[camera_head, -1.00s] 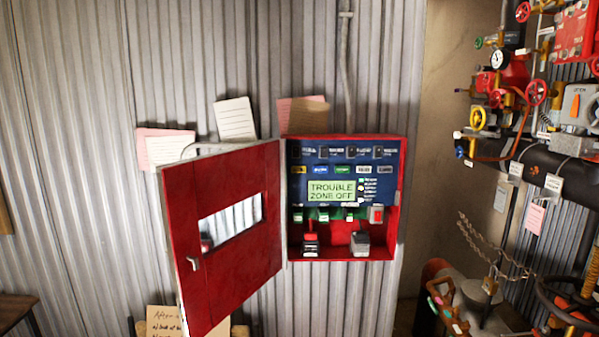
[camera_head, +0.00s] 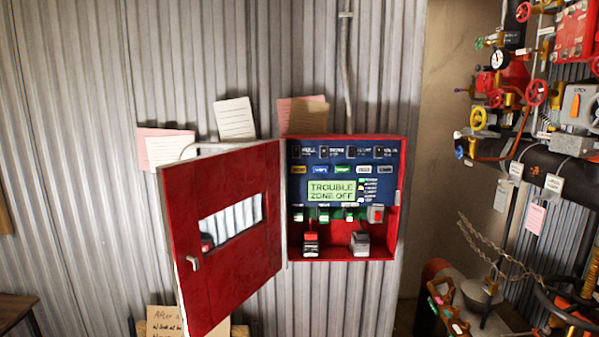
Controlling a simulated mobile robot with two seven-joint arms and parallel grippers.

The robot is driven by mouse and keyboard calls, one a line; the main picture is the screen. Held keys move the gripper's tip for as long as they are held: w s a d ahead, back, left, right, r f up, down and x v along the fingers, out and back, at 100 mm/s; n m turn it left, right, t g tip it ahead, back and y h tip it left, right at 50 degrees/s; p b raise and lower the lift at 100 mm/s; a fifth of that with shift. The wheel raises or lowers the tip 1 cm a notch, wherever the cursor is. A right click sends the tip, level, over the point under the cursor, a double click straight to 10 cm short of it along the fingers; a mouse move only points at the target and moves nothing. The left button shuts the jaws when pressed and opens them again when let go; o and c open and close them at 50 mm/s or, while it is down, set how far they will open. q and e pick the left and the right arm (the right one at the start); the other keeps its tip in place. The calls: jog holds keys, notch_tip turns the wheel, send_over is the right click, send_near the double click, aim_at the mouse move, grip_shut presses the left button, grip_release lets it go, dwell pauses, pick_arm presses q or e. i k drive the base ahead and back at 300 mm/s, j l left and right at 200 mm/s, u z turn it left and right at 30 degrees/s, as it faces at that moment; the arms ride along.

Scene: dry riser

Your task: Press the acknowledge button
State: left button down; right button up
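A red control panel (camera_head: 394,246) hangs on the corrugated wall. Its red door (camera_head: 237,275) with a small window stands wide open to the left. The blue panel face (camera_head: 297,214) holds a lit green display (camera_head: 332,191) reading "TROUBLE ZONE OFF". A row of coloured buttons, among them a blue button (camera_head: 320,170), a green button (camera_head: 342,170) and a pale button (camera_head: 364,170), runs above the display. Their labels are too small to read, so I cannot tell which is acknowledge. Neither of my grippers shows in the head view.
Pink and white paper notes (camera_head: 235,119) are fixed to the wall above the panel. A handwritten card (camera_head: 165,322) is below the door. Pipes with red and yellow valve wheels (camera_head: 478,118) and a chain (camera_head: 490,250) crowd the right side.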

aim_at(295, 168)
jog(key=i+l+z, duration=0.4)
jog(key=i, duration=0.3)
jog(key=i+l+u, duration=0.15)
jog(key=i, duration=0.25)
jog(key=i+l+u, duration=0.15)
jog(key=i+l, duration=0.1)
jog(key=i, duration=0.1)
